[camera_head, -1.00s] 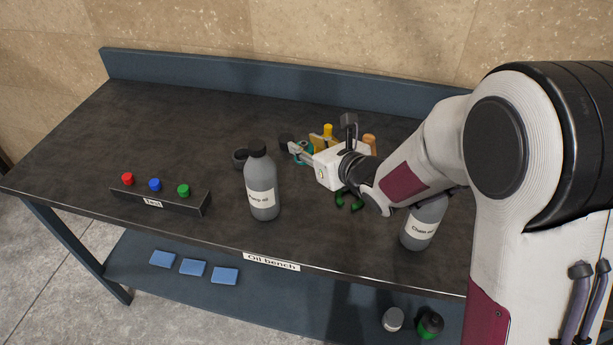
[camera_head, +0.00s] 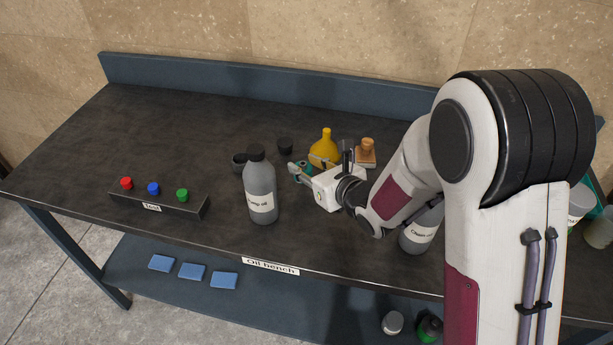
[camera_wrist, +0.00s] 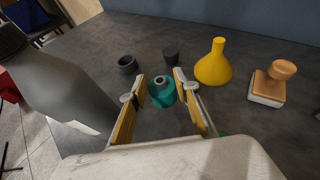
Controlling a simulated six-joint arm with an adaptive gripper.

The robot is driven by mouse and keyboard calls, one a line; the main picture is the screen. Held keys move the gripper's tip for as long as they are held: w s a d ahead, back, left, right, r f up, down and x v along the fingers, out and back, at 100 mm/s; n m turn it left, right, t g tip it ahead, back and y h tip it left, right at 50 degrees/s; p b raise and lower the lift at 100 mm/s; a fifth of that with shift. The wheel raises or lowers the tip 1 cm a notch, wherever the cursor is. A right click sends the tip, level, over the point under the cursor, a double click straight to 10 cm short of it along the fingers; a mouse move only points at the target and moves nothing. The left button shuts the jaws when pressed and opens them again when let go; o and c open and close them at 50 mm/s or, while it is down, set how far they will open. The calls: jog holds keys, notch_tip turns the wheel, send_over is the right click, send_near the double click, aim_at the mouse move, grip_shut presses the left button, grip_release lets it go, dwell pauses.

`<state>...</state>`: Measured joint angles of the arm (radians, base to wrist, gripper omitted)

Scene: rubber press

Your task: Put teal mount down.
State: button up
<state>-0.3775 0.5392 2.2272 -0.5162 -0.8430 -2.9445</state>
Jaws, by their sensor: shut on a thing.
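The teal mount (camera_wrist: 161,92) is a round teal piece with a hole in its top. It sits between the fingertips of my gripper (camera_wrist: 158,88) in the wrist view, and my gripper is shut on it. In the head view a little of the teal mount (camera_head: 304,166) shows at the fingers of my gripper (camera_head: 311,167), over the bench (camera_head: 120,110). The fingers hide part of it. Its underside is hidden, so I cannot tell whether it touches the bench top.
Dark cups (camera_head: 285,144) (camera_head: 239,160), a yellow funnel (camera_head: 325,150) and a wooden-handled stamp (camera_head: 366,153) stand around it. A grey bottle (camera_head: 261,190) stands left of my gripper, another bottle (camera_head: 417,234) to the right. A button box (camera_head: 158,200) is further left.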

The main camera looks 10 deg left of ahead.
jog(key=shift+f, duration=1.9)
jog(key=shift+f, duration=0.1)
jog(key=o, duration=1.2)
jog(key=shift+v, duration=6.05)
